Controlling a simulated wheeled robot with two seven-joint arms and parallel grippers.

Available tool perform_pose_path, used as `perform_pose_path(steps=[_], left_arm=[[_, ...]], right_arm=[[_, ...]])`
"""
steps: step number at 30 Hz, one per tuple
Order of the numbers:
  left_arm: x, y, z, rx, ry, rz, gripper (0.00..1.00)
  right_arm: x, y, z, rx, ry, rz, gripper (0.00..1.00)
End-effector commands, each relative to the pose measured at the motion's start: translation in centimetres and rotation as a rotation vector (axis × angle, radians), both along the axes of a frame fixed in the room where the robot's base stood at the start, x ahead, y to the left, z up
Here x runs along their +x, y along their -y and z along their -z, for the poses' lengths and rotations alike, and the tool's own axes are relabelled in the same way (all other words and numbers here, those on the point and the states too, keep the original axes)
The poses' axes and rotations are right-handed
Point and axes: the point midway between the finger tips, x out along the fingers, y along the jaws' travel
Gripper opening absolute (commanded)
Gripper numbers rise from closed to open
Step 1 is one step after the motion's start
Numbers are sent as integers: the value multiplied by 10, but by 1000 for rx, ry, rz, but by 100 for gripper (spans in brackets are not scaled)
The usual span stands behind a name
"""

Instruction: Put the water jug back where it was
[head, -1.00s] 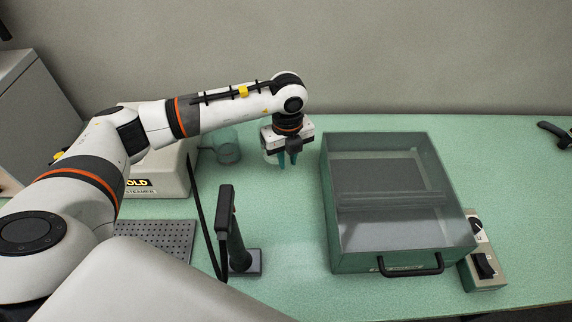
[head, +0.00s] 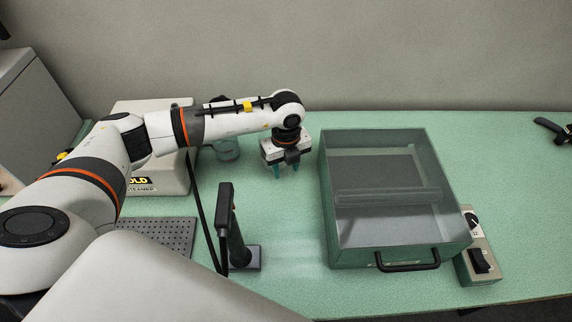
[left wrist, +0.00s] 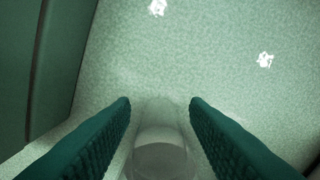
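A clear jug-like vessel (head: 226,150) stands on the green bench behind my left forearm, which partly covers it. I take it to be the water jug. My left gripper (head: 285,171) hangs pointing down over the bench, to the right of this vessel and apart from it. Its two teal fingers are apart. In the left wrist view the ribbed fingers (left wrist: 160,104) stand wide apart. A pale, rounded, translucent shape (left wrist: 160,157) shows between them low in that picture; I cannot tell what it is. My right gripper is not in view.
A clear-lidded green box (head: 353,254) with a black handle stands right of the gripper, beside a control box (head: 481,264). A black upright stand (head: 242,256) is in front. A steamer (head: 140,187) and perforated plate (head: 165,233) are left. The far right bench is mostly clear.

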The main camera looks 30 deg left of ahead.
Motion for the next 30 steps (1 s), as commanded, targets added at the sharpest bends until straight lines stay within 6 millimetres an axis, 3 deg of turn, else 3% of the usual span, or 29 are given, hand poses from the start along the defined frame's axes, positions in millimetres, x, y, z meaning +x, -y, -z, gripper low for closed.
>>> perform_pose_path(steps=[10,24,30], left_arm=[[1,0,-11,0,4,0,42],[1,0,-104,0,5,0,42],[0,0,-121,0,1,0,42]], right_arm=[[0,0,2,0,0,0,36],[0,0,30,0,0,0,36],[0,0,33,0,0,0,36]])
